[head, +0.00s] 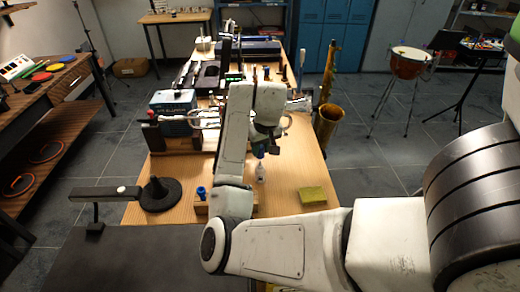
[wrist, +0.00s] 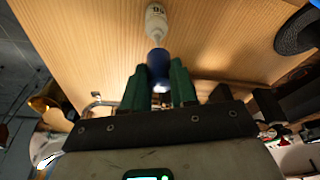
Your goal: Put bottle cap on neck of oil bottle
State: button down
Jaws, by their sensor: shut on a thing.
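The oil bottle is a small white bottle (head: 260,173) with a narrow neck, standing upright on the wooden table below my gripper in the head view. It also shows at the top of the wrist view (wrist: 155,20). My gripper (head: 261,151) is directly above it. In the wrist view its green fingers (wrist: 160,85) are shut on the blue bottle cap (wrist: 158,60). The cap lines up with the bottle's neck and overlaps its tip in that view. I cannot tell whether it touches or sits around the neck.
A yellow-green pad (head: 312,195) lies to the right on the table (head: 290,180). A wooden block (head: 202,207) with a blue piece (head: 201,191) and a black round stand (head: 160,195) are left. Instruments crowd the back; a brass saxophone (head: 326,120) stands at the right edge.

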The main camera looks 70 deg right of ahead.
jog(key=shift+f+b, duration=1.65)
jog(key=shift+f, duration=0.75)
jog(key=shift+f, duration=0.45)
jog(key=c, duration=0.8)
grip_release()
jog(key=p+v, duration=0.1)
jog(key=v, duration=0.9)
jog(key=shift+r, duration=0.35)
jog(key=shift+s+a, duration=0.1)
jog(key=shift+s, duration=0.05)
